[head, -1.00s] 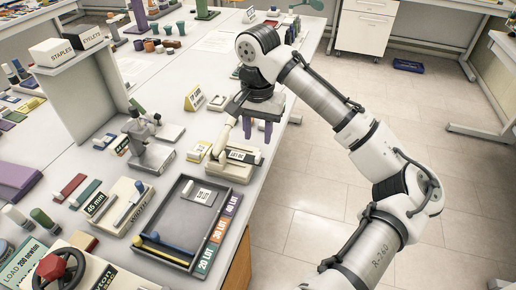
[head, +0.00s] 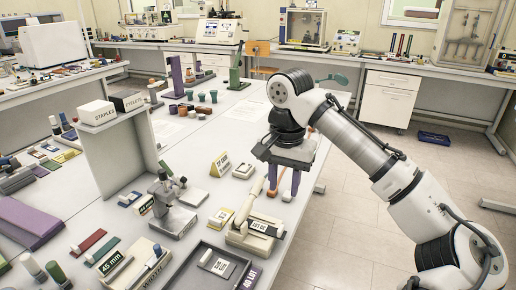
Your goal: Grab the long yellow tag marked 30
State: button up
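My gripper (head: 284,180) hangs over the right edge area of the near table, with its two purple fingers pointing down and apart. It is open and nothing shows between the fingers. A yellow tent card with dark print (head: 220,164) stands left of my gripper; its print is too small to read. I cannot make out a 30 on either yellow thing.
A grey metal stand (head: 172,222) is left of the lever device. A dark tray (head: 201,257) lies in front. A tall grey panel (head: 117,160) with boxes stands at the left.

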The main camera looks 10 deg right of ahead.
aim_at(217, 223)
jog(key=k, duration=1)
